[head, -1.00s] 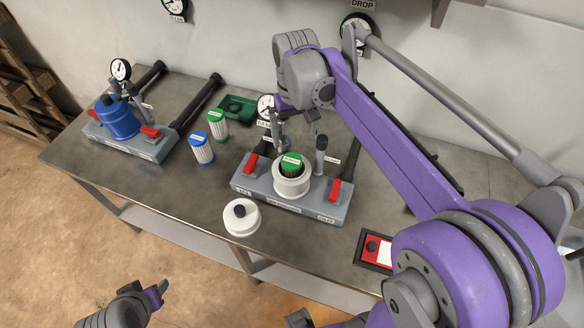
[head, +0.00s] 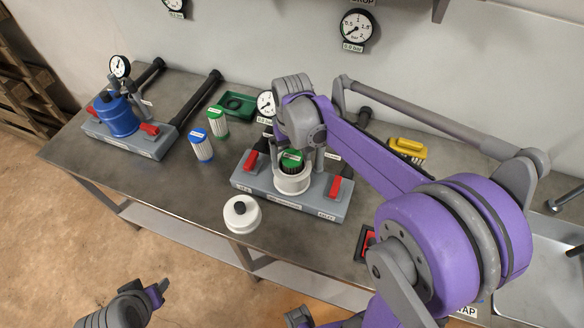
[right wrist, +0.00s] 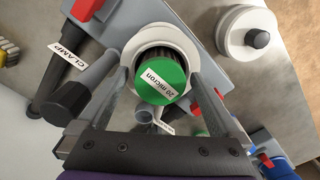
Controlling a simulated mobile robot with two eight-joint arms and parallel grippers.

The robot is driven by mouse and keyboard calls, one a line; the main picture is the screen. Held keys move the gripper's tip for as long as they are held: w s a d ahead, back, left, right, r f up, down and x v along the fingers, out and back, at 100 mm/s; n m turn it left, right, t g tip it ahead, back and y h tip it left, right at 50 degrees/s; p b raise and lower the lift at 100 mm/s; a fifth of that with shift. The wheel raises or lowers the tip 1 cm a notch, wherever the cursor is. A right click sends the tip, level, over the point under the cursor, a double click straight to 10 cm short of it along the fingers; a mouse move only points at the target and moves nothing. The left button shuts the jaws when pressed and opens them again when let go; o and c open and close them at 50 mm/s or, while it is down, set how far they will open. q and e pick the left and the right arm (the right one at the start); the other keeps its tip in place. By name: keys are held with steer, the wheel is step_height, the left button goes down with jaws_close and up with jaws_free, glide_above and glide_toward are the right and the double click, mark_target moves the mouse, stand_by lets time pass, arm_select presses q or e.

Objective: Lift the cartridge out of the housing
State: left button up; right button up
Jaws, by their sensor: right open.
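The cartridge has a green top labelled "20 micron" and sits in the open white housing. The cartridge (head: 291,157) shows in the head view and its green top (right wrist: 162,82) in the right wrist view. The white housing (head: 292,184) stands on a grey manifold block; its rim (right wrist: 150,38) rings the cartridge. My right gripper (head: 298,150) is above the housing. In the right wrist view the open right gripper (right wrist: 160,78) has one finger on each side of the green top; contact cannot be told. My left gripper (head: 155,292) is low at the left, away from the bench.
A white lid (head: 242,215) with a black knob lies in front of the block. Red clamp levers (head: 334,187) flank the housing. Blue (head: 201,148) and green (head: 218,124) cartridges stand to the left. A blue housing (head: 117,118) is further left. A yellow brush (head: 408,149) lies behind right.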

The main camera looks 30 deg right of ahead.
jaws_close()
stand_by(0.3)
steer(key=shift+r, duration=0.1)
